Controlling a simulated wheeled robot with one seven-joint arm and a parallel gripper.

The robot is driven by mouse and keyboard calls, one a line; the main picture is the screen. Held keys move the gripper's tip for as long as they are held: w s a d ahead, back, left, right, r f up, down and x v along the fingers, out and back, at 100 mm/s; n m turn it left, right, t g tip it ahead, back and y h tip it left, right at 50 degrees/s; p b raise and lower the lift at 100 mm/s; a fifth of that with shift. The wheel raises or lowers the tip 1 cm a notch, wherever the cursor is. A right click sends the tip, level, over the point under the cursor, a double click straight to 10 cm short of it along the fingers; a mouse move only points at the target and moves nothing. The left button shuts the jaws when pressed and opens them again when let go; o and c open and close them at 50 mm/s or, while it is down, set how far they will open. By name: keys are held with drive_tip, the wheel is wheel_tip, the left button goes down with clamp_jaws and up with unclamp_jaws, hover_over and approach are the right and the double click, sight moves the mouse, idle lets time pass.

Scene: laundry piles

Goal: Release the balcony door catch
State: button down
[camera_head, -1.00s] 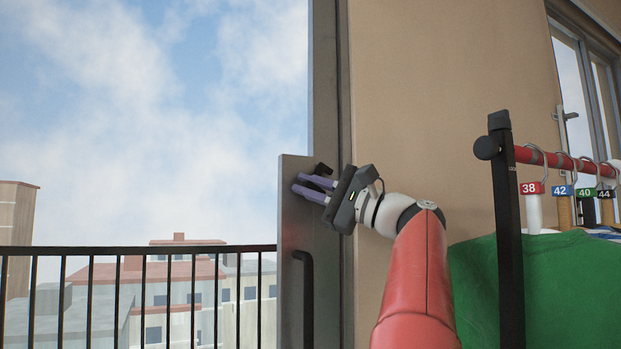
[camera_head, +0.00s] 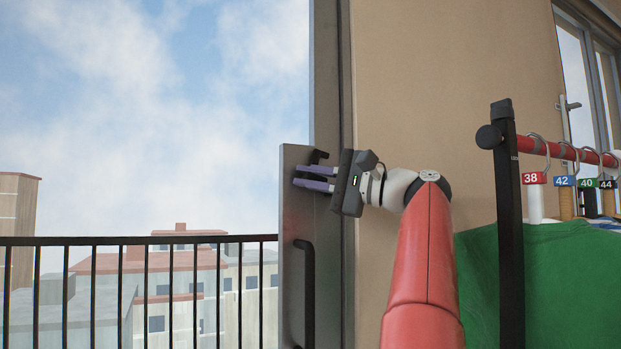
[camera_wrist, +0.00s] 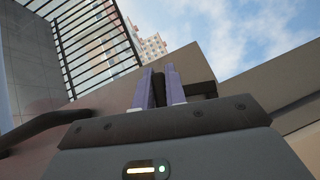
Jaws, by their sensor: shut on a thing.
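The balcony door shows as a grey metal edge and plate (camera_head: 294,225) beside the wall, with a dark bar handle (camera_head: 307,290) low on it. The black catch (camera_head: 319,155) sits near the top of the plate. My gripper (camera_head: 308,178) reaches in from the right, its purple fingers nearly level and shut on the catch. In the wrist view the two fingers (camera_wrist: 158,92) have a dark part of the catch (camera_wrist: 202,88) between them and to their right. The fingers and gripper body hide much of the catch.
A black-posted clothes rack (camera_head: 508,220) with a red rail (camera_head: 575,152), numbered hangers and a green garment (camera_head: 485,285) stands close right of my arm. A beige wall (camera_head: 450,85) is behind. A balcony railing (camera_head: 140,241) runs at left, with buildings beyond.

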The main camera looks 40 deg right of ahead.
drive_tip(key=c, duration=1.4)
unclamp_jaws()
drive_tip(key=shift+c, duration=0.2)
